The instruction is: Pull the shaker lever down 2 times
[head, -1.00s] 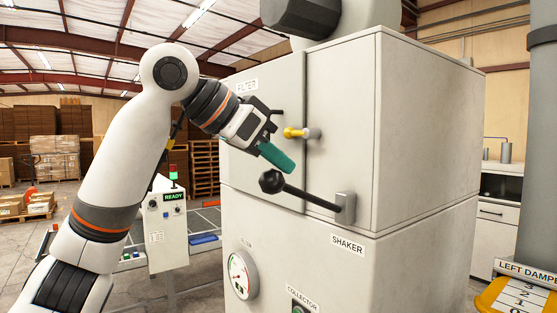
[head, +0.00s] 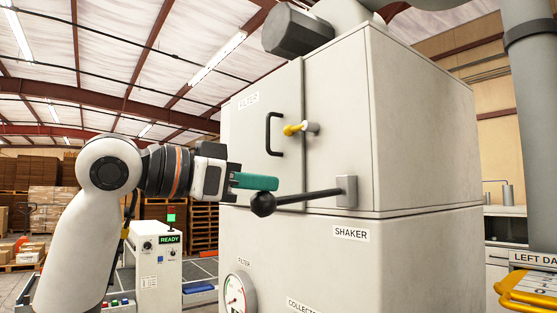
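The shaker lever (head: 305,197) is a black rod with a ball knob (head: 263,204) at its left end. It runs to a grey bracket (head: 346,191) on the cabinet front, above the SHAKER label (head: 351,233). The rod is nearly level in the picture, its knob a little lower than the bracket. My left gripper (head: 262,183) comes in from the left, its teal fingers just above the knob. I cannot tell whether they touch it. The fingers overlap side-on, so their opening is hidden. Nothing shows held in them. My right gripper is out of view.
The pale cabinet (head: 420,130) fills the middle. Its door has a black handle (head: 273,134) and a yellow-handled latch (head: 293,129) above the lever. A round gauge (head: 237,295) is below. A control box reading READY (head: 169,240) stands at left.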

